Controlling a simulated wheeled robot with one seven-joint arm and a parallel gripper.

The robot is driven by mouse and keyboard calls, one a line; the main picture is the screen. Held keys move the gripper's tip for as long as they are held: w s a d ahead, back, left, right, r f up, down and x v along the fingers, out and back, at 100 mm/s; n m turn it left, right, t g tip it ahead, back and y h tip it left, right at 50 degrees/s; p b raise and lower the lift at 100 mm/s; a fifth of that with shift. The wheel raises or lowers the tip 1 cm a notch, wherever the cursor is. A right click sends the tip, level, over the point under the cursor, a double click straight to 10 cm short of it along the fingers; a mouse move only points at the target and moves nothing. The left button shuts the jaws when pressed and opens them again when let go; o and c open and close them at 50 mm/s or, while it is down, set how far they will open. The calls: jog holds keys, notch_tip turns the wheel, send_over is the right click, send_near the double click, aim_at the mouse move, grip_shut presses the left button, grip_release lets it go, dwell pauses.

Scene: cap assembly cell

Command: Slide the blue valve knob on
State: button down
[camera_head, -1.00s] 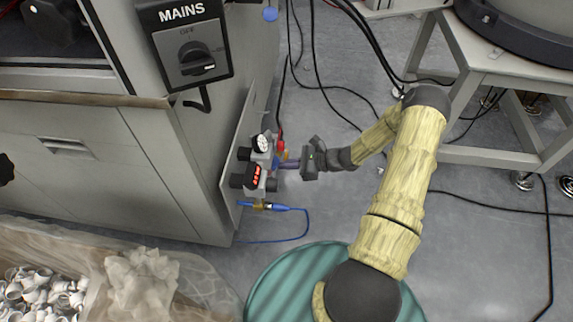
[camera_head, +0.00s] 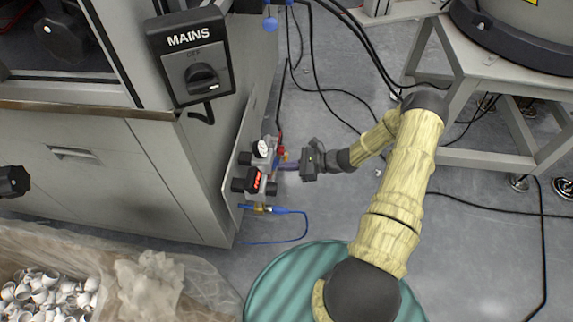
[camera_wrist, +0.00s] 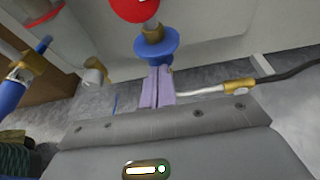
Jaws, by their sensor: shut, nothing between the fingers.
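The blue valve knob (camera_wrist: 157,46) is a flanged blue ring around a brass stem (camera_wrist: 152,31), in the upper middle of the wrist view. My gripper (camera_wrist: 157,72) has its two lilac fingers together, with nothing between them. Its tips are at the near side of the blue knob; I cannot tell if they touch it. In the head view, my gripper (camera_head: 284,166) reaches left to the valve unit on the cabinet's side panel. The knob is too small there to make out clearly.
A gauge (camera_head: 262,148) and a red digital display (camera_head: 256,181) sit on the valve unit. A blue hose (camera_head: 306,225) loops below. A red part (camera_wrist: 134,8) is just beyond the stem. The MAINS switch (camera_head: 202,77) is above. The floor to the right has cables.

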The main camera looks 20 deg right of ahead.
jog(key=s+d+p, duration=0.3)
jog(key=d+p, duration=0.1)
jog(key=d, duration=0.4)
jog(key=shift+s+d, duration=0.25)
jog(key=shift+d, duration=0.1)
jog(key=shift+r, duration=0.1)
dwell(0.3)
